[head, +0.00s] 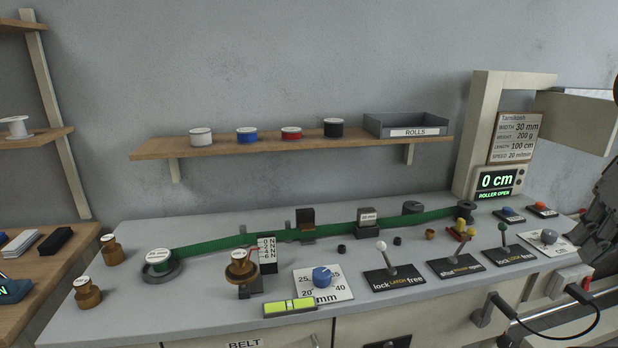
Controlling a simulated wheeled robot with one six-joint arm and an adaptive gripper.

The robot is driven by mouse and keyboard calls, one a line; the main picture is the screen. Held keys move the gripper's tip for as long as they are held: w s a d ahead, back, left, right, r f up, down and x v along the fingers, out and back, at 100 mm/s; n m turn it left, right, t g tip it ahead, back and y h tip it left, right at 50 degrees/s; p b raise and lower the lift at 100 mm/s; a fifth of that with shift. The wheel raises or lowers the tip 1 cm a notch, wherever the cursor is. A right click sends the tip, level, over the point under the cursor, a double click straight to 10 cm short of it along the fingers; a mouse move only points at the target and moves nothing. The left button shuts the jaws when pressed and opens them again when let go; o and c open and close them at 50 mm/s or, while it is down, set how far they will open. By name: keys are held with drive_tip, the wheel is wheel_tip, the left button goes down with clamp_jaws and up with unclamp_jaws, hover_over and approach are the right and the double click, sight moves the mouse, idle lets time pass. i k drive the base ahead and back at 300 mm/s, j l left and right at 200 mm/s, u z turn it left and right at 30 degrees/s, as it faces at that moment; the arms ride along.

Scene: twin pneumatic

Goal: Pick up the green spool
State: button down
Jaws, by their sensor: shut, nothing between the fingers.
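The green spool (158,256) sits at the left of the bench in a round dark holder, its white labelled top facing up. A green band (335,226) runs from it to the right, past several small blocks, to a dark roller (465,209). My gripper (586,236) shows only in part at the right edge, dark and shut with nothing in it. It is far from the spool, across the whole bench, and part of it is cut off by the frame.
Brass weights (87,291) stand left of the spool, and a brass-topped post (239,267) stands right of it. Levers (388,262) and a blue knob (321,276) line the front. A wall shelf (290,146) holds white, blue, red and black spools and a grey tray (407,124).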

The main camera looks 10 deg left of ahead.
sight(158, 257)
drive_tip(key=u, duration=1.55)
drive_tip(key=i+j+z, duration=0.3)
drive_tip(key=j, duration=0.25)
drive_tip(key=i+j+z, duration=0.15)
drive_tip(key=j, duration=0.2)
drive_tip(key=i+j+z, duration=0.15)
drive_tip(key=i+j, duration=0.05)
drive_tip(key=j, duration=0.1)
